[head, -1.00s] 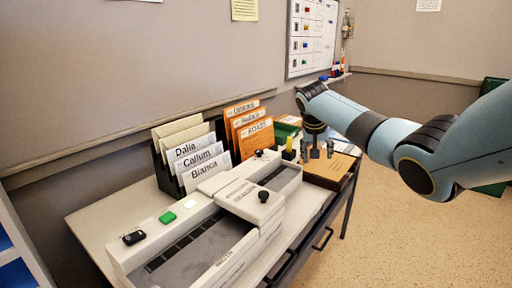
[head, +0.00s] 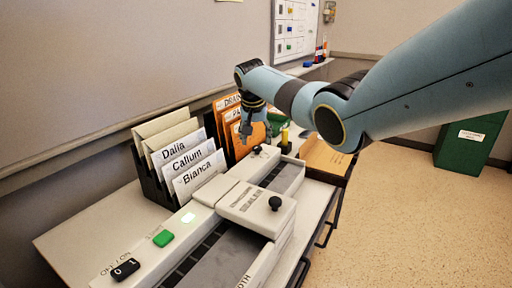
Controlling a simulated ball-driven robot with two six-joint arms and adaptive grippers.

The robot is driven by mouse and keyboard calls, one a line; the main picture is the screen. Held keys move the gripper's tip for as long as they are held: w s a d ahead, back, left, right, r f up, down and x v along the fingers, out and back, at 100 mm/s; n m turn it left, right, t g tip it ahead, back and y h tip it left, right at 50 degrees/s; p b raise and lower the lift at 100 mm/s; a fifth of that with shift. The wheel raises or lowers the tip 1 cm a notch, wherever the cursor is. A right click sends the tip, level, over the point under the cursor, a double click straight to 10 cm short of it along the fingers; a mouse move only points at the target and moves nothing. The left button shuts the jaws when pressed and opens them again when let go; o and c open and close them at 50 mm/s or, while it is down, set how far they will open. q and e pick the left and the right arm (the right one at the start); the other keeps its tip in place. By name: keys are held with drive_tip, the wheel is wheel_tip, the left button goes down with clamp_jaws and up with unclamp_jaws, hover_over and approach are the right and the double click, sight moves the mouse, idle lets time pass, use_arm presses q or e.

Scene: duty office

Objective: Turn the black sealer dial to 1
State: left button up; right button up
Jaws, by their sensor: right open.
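The white sealer (head: 200,250) lies along the desk. A black control (head: 125,269) marked 0 and 1 sits at its near left end, beside OFF/ON lettering. My right gripper (head: 256,134) is open, pointing down before the orange folders, well apart from the marked control. My left gripper is not in view.
A black rack holds white folders (head: 188,162) labelled Dalia, Callum and Bianca, with orange folders (head: 231,104) behind. A yellow item (head: 284,137) and a brown envelope (head: 325,155) are at the far end. A green cabinet (head: 470,137) stands right. The air above the sealer's near end is clear.

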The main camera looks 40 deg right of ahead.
sight(257, 147)
drive_tip(key=b+x, duration=0.1)
drive_tip(key=x, duration=0.2)
drive_tip(key=shift+w+f, duration=0.1)
drive_tip(key=shift+f, duration=0.3)
drive_tip(key=shift+w+d+f+b, duration=0.1)
drive_tip(key=shift+d+f+b, duration=0.1)
drive_tip(key=shift+b, duration=0.15)
drive_tip(key=shift+c, duration=1.4)
clamp_jaws()
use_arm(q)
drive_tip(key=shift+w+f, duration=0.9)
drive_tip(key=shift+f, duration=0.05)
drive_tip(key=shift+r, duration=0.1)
use_arm(e)
drive_tip(key=shift+r, duration=0.1)
